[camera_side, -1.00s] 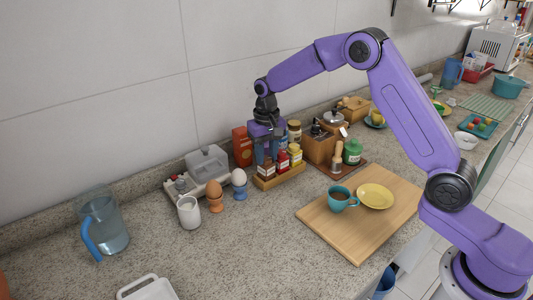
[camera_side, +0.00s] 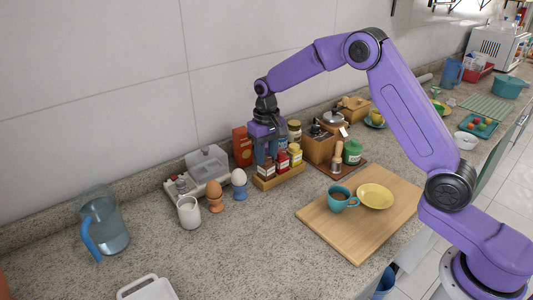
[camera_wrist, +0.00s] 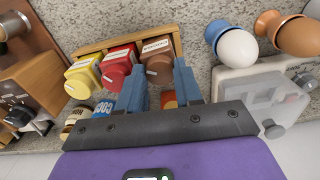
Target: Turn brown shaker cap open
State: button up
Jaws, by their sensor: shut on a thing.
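The brown shaker (camera_side: 266,172) stands at the left end of a small wooden rack (camera_side: 292,175). In the wrist view its brown cap (camera_wrist: 158,68) shows a dark line mark and sits between my two blue fingers. My gripper (camera_side: 266,158) points down over this shaker. In the wrist view my gripper (camera_wrist: 160,69) is shut on the brown cap, one finger on each side. A red shaker (camera_wrist: 117,68) and a yellow shaker (camera_wrist: 82,77) stand beside it in the same rack. The lower part of the cap is partly hidden.
A white egg in a blue cup (camera_side: 239,184) and a brown egg in an orange cup (camera_side: 214,196) stand left of the rack. A red box (camera_side: 241,147) and jars (camera_side: 294,131) are behind. The front counter is mostly clear.

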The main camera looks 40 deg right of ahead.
aim_at(267, 158)
jog(key=shift+n, duration=3.5)
dwell(1.7)
jog(key=o, duration=0.8)
notch_tip(267, 158, up, 18)
jog(key=shift+f, duration=0.25)
